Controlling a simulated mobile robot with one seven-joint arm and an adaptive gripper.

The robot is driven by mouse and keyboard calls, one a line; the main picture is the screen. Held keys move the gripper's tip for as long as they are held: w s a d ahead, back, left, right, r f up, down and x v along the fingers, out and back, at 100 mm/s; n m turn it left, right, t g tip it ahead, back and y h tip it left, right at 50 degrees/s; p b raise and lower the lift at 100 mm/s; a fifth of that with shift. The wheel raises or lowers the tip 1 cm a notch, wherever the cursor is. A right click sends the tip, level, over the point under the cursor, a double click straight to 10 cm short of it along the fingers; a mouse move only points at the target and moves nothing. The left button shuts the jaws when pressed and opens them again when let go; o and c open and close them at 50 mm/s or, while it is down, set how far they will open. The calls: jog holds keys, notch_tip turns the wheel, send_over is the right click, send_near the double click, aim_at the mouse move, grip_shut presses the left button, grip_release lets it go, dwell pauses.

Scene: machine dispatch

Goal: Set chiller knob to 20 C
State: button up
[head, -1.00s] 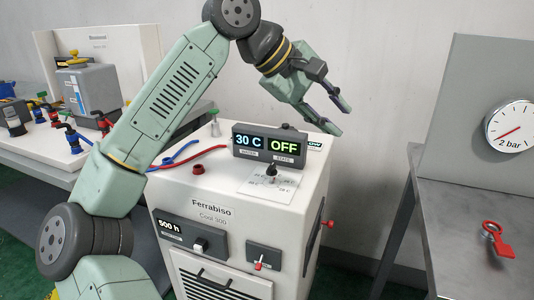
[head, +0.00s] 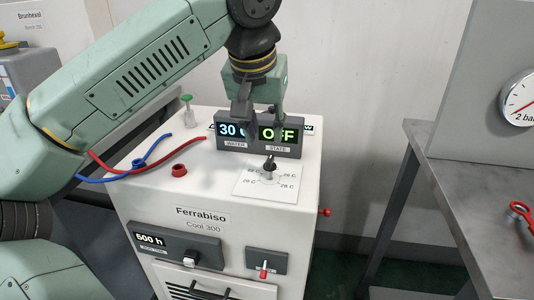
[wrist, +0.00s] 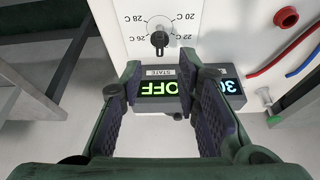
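The chiller (head: 205,214), labelled Ferrabiso Cool 300, is a white cabinet with a small dark knob (head: 269,163) on a white dial plate (head: 250,186) on its top. In the wrist view the knob (wrist: 159,40) stands upright among marks including 20 C, 22 C, 26 C and 28 C; its pointer direction is not clear. The display (head: 225,143) behind it reads 30 C for water and OFF for state. My gripper (head: 262,132) points down over the display, behind the knob. In the wrist view its fingers are apart and empty, not touching the knob.
Red and blue hoses (head: 148,160), a red port (head: 179,170) and a green-topped valve (head: 188,110) lie left of the display. Lower front panels carry a 500 h readout (head: 150,239) and a red switch (head: 264,270). A grey table (head: 450,200) stands at right.

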aim_at(269, 160)
jog(key=x, duration=0.9)
jog(key=shift+w+r, duration=0.1)
jog(key=shift+c, duration=0.4)
grip_shut()
